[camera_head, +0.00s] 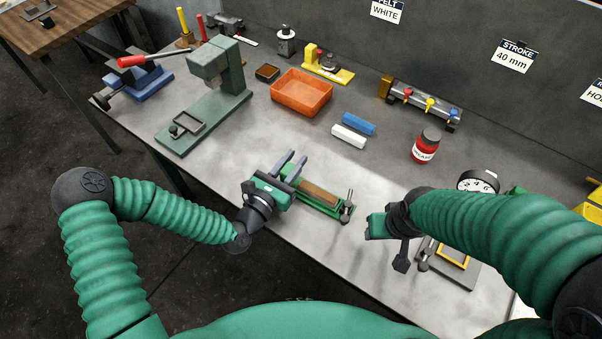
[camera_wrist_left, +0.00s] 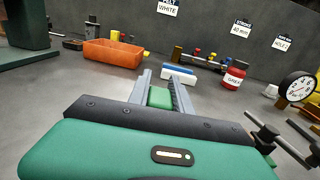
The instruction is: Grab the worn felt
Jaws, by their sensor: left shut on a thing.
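A brown strip (camera_head: 318,194), which looks like the worn felt, lies in a long green holder (camera_head: 330,208) with a clamp at its right end, near the front of the bench. My left gripper (camera_head: 293,160) is at the holder's left end. Its fingers are shut on a green piece (camera_wrist_left: 160,97), which shows between them in the left wrist view. I cannot tell whether this piece is part of the holder. The brown strip is not clear in the wrist view. My right gripper (camera_head: 392,243) hangs over the bench to the right, its fingers partly hidden.
Behind the holder are a white block (camera_head: 348,137), a blue block (camera_head: 358,123) and an orange bin (camera_head: 302,93). A green press (camera_head: 222,85) stands at left. A red jar (camera_head: 425,147) and a dial gauge (camera_head: 478,183) are at right. Bare bench lies between.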

